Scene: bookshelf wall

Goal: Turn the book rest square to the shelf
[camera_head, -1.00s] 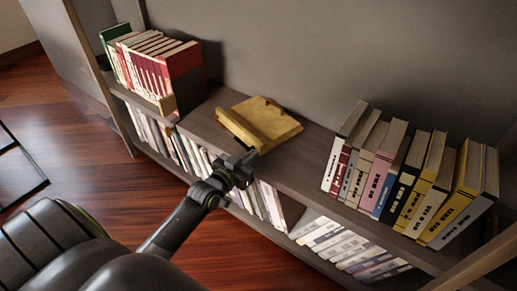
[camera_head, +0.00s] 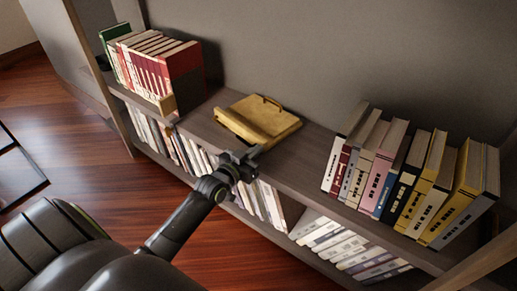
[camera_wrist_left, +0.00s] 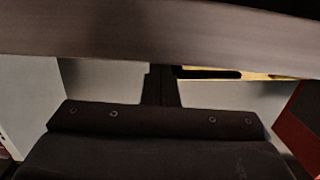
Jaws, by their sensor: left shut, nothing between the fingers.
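The yellow-brown wooden book rest (camera_head: 262,118) lies on the upper shelf board (camera_head: 310,151), between two groups of books. My left gripper (camera_head: 253,154) is at the shelf's front edge, just in front of the rest's near right corner. It is shut and empty; I cannot tell whether it touches the rest. In the left wrist view its closed fingers (camera_wrist_left: 160,87) point toward a dark board edge. A thin yellow strip (camera_wrist_left: 255,76) shows beside them, mostly hidden. My right gripper is not in view.
Red and white books (camera_head: 155,70) stand left of the rest. Several leaning books (camera_head: 400,180) stand on the right. Bare shelf lies between them and the rest. Books (camera_head: 190,152) fill the lower shelf under my arm. A grey back wall (camera_head: 300,50) closes the shelf behind.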

